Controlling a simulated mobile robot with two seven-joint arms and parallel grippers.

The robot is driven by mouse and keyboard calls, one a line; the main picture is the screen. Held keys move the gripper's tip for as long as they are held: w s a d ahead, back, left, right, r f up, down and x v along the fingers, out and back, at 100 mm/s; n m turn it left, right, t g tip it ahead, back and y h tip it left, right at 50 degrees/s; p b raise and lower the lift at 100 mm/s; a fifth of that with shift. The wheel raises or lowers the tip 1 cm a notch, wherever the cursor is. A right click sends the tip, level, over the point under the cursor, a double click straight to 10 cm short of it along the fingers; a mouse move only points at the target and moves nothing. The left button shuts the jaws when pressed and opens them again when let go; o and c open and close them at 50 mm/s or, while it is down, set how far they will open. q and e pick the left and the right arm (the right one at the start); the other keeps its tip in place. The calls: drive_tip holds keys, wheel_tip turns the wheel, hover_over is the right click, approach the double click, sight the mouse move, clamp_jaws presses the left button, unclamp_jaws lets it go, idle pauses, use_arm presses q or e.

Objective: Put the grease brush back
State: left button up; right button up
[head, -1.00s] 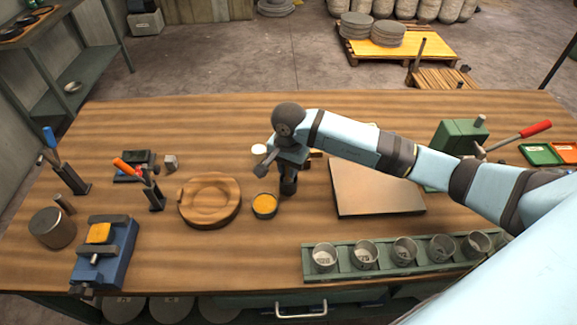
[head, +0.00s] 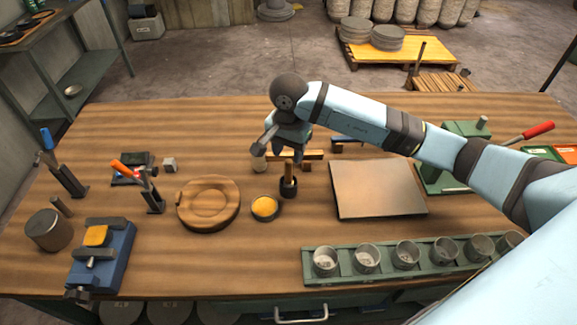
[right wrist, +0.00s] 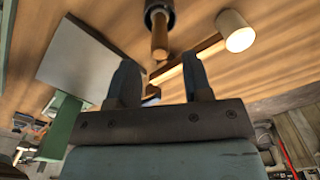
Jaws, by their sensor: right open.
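The grease brush (head: 289,171) stands upright in a small dark holder (head: 288,188), and only its wooden handle shows. In the right wrist view the brush handle (right wrist: 160,38) rises from the dark holder (right wrist: 158,9). My right gripper (head: 288,151) is just above and behind the handle's top. In its wrist view the right gripper (right wrist: 160,80) has its fingers wide apart, with nothing held and the handle beyond the tips. A tin of yellow grease (head: 265,207) sits left of the holder. My left gripper is out of view.
A round wooden piece (head: 209,202) lies left of the tin and a grey plate (head: 377,188) to the right. A pale cylinder (head: 259,163) and wooden bars (head: 312,156) lie close behind the holder. A green rack (head: 385,269) of cups is in front.

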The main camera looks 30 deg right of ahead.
wheel_tip(320, 180, up, 4)
drive_tip(key=shift+r+b, duration=0.1)
drive_tip(key=shift+b, duration=0.2)
drive_tip(key=shift+r, duration=0.4)
drive_tip(key=shift+s, duration=0.1)
